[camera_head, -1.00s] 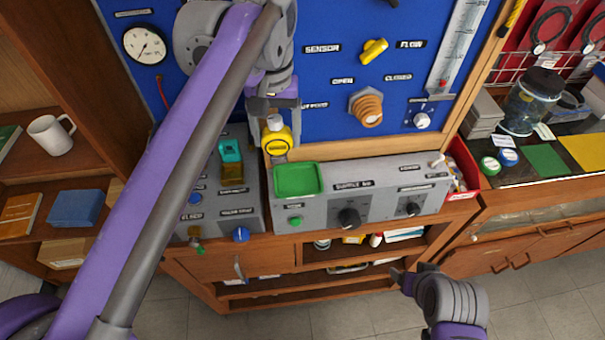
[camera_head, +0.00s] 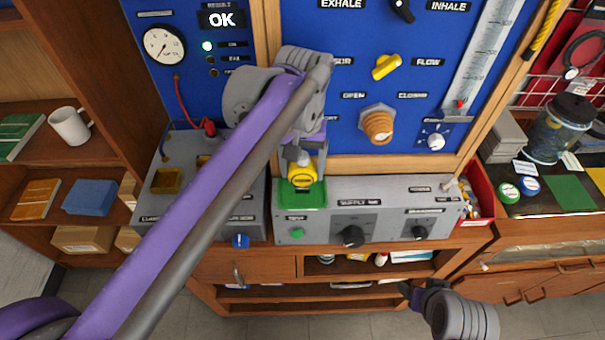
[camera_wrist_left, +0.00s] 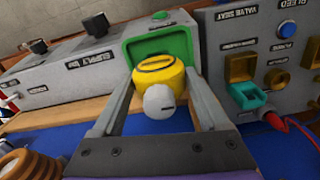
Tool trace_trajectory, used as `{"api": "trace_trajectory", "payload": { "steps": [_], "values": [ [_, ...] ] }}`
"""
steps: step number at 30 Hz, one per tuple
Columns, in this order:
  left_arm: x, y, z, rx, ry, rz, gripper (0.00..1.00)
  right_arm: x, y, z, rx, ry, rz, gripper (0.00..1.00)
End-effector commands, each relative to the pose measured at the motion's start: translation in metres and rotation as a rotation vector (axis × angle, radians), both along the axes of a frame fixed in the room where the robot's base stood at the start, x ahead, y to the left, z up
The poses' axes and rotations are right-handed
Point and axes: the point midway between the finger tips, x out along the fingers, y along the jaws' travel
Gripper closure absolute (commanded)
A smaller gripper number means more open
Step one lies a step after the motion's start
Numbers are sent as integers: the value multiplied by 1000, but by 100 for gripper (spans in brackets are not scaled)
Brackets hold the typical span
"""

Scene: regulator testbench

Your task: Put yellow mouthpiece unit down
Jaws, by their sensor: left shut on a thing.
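The yellow mouthpiece unit (camera_head: 302,175), with a grey-white end, is held in my left gripper (camera_head: 303,163). The gripper is shut on it, with a finger on each side, as the left wrist view shows the unit (camera_wrist_left: 160,77) between the fingers. The unit is over the green tray (camera_head: 290,197) at the left end of the grey supply unit. The tray also shows in the left wrist view (camera_wrist_left: 158,44). I cannot tell whether the unit touches the tray. My right gripper (camera_head: 418,293) is low at the right, away from the tray, its opening unclear.
The blue panel stands behind, with an orange-brown knob (camera_head: 377,124) and a yellow lever (camera_head: 386,67). Left of the tray is a grey box (camera_head: 250,212) with a blue knob, partly hidden by my left arm. A red bin (camera_head: 480,195) stands at the right end.

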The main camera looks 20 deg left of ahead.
Motion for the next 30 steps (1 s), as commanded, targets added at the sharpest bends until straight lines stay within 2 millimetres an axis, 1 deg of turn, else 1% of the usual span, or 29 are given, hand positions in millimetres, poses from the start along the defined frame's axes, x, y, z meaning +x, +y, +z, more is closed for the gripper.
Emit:
{"api": "trace_trajectory", "payload": {
  "steps": [1, 3, 5, 13, 17, 18, 21, 27, 30],
  "values": [
    [0, 0, -9, 0, 0, 0, 100, 0, 0, -1, 0, 1, 0, 28],
    [0, 0, -17, 0, 0, 0, 100, -1, 0, -2, 0, 1, 0, 28],
    [0, 0, -21, 0, 0, 0, 100, -1, 0, -2, 0, 1, 0, 28],
    [0, 0, -22, 0, 0, 0, 100, -1, 0, -2, 0, 1, 0, 28],
    [0, 0, -26, 0, 0, 0, 100, -2, 0, -5, 0, 3, 0, 28],
    [0, 0, -26, 0, 0, 0, 16, -1, 0, -4, 0, 3, 0, 28],
    [0, 0, -25, 0, 0, 0, 0, -1, 0, -4, 0, 2, 0, 28],
    [0, 0, -25, 0, 0, 0, 0, -1, 0, -4, 0, 2, 0, 28],
    [0, 0, -21, 0, -1, 0, 0, 0, 0, -1, 0, 0, 0, 28]
  ]
}}
